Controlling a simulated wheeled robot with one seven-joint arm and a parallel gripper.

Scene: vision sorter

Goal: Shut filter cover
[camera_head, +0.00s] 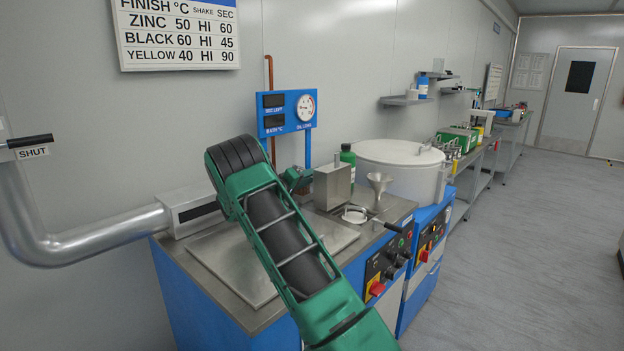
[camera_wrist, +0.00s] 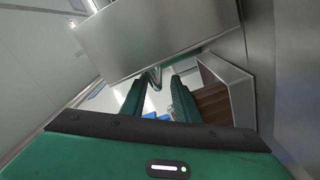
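A flat plain steel panel, which looks like the filter cover (camera_wrist: 150,38), fills the top of the wrist view and is tilted. A small bent metal handle (camera_wrist: 156,82) hangs at its lower edge. My gripper (camera_wrist: 159,77) has its two green fingers apart, one on each side of the handle. I cannot tell whether they touch it. Right of the fingers is an open steel frame with brown slats (camera_wrist: 213,102) inside. In the head view my gripper (camera_head: 297,178) is beside a small steel box (camera_head: 333,186), partly hidden by my arm.
A funnel (camera_head: 378,184), a green bottle (camera_head: 347,156) and a large white drum (camera_head: 400,168) stand close behind and right. A blue gauge panel (camera_head: 287,113) rises behind my arm. A thick pipe (camera_head: 95,238) runs at the left. The floor at right is clear.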

